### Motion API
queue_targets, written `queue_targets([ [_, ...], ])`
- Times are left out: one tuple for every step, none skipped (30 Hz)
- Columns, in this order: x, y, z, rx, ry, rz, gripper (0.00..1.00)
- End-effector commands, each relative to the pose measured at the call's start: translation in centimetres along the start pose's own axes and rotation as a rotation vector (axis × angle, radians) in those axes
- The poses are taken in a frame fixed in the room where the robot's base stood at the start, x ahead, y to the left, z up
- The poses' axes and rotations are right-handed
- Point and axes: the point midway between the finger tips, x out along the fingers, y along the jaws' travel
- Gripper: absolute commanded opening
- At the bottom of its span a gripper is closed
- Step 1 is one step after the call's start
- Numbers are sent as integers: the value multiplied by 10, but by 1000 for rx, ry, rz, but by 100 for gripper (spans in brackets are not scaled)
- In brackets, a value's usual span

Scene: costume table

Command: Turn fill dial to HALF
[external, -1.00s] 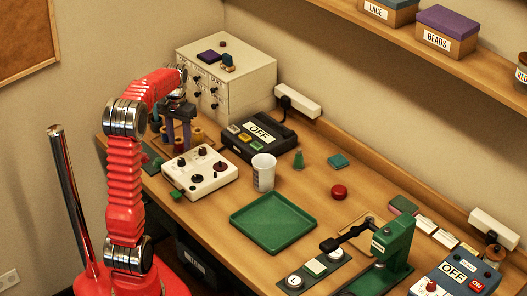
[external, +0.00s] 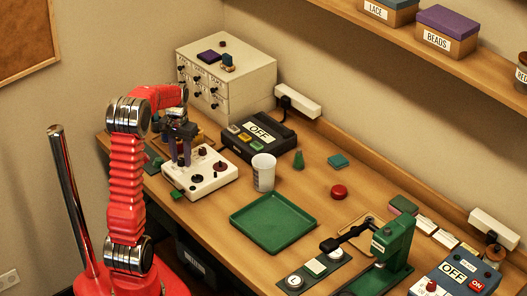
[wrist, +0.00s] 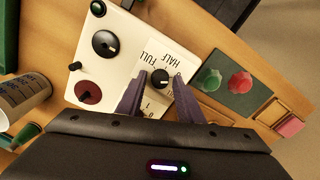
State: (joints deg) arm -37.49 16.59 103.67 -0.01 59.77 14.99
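The white control panel (external: 215,181) sits on the table and also shows in the wrist view (wrist: 85,60). The small black fill dial (wrist: 160,77) is on it, with the words HALF and FULL printed beside it and other marks partly covered by my fingers. My gripper (wrist: 157,80) is open, one purple-grey finger on each side of the dial, with a gap visible around the knob. I cannot tell how far above the panel the fingertips are. In the external view my gripper (external: 181,158) is over the panel's far left part and hides the dial.
The panel also carries a larger black knob (wrist: 105,43) and a dark red knob (wrist: 88,92). A white cup (external: 264,172) stands right of the panel. A green tray (external: 240,221) lies in front.

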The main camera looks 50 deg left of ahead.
Motion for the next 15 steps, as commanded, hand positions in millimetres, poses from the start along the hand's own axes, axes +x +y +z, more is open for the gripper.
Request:
queue_targets([
  [0, 0, 0, 0, 0, 0, 30],
  [0, 0, 0, 0, 0, 0, 28],
  [0, 0, 0, 0, 0, 0, 25],
  [0, 0, 0, 0, 0, 0, 23],
  [0, 0, 0, 0, 0, 0, 20],
  [0, 0, 0, 0, 0, 0, 18],
  [0, 0, 0, 0, 0, 0, 16],
  [0, 0, 0, 0, 0, 0, 13],
  [0, 0, 0, 0, 0, 0, 11],
  [0, 0, 0, 0, 0, 0, 9],
  [0, 0, 0, 0, 0, 0, 6],
  [0, 0, 0, 0, 0, 0, 4],
  [0, 0, 0, 0, 0, 0, 2],
  [0, 0, 0, 0, 0, 0, 0],
  [0, 0, 0, 0, 0, 0, 0],
])
